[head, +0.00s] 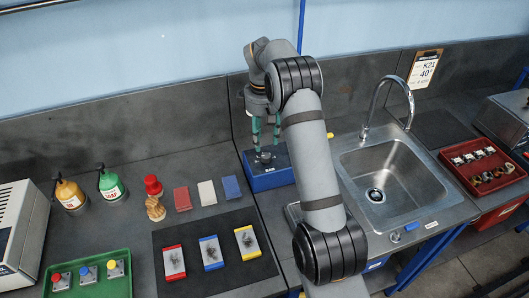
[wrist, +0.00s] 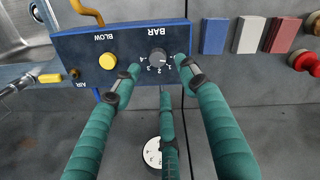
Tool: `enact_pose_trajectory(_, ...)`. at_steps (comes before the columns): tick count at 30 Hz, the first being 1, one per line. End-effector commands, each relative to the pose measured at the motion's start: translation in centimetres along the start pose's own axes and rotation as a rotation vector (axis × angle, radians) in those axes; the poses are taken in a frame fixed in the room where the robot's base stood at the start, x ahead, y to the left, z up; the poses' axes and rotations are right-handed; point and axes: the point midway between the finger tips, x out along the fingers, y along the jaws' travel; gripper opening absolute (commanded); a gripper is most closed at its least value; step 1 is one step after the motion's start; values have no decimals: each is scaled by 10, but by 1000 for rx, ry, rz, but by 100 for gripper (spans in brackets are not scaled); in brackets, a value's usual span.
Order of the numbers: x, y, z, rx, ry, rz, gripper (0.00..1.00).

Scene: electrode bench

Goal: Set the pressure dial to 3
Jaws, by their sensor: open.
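The pressure dial (wrist: 157,57) is a small dark grey knob on the face of a blue box (wrist: 75,50), under an upside-down BAR label. Small numerals ring the knob; I cannot tell surely which one it points at. In the head view the blue box (head: 268,181) stands left of the sink with the dial on top, partly hidden. My gripper (wrist: 158,67) is open, its green fingertips spread on both sides of the knob, with visible gaps. In the head view my gripper (head: 265,148) points down over the box. I cannot tell whether any finger touches the dial.
A yellow BLOW button (wrist: 107,61) and an AIR fitting (wrist: 75,73) sit close beside the dial. A round white gauge-like disc (wrist: 152,152) lies below the box. Red, white and blue blocks (head: 207,193) stand left of the box; the sink (head: 390,180) is right.

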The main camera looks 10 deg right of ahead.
Motion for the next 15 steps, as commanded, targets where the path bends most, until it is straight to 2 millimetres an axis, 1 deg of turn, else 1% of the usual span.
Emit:
enact_pose_trajectory(1,10,0,2,2,-5,-3,43)
enact_pose_trajectory(3,24,0,2,3,-4,-4,43)
enact_pose_trajectory(6,41,1,2,3,-4,-3,43)
enact_pose_trajectory(9,55,1,2,3,-3,-2,43)
enact_pose_trajectory(12,64,1,1,4,-1,-1,43)
enact_pose_trajectory(15,70,1,1,4,0,1,43)
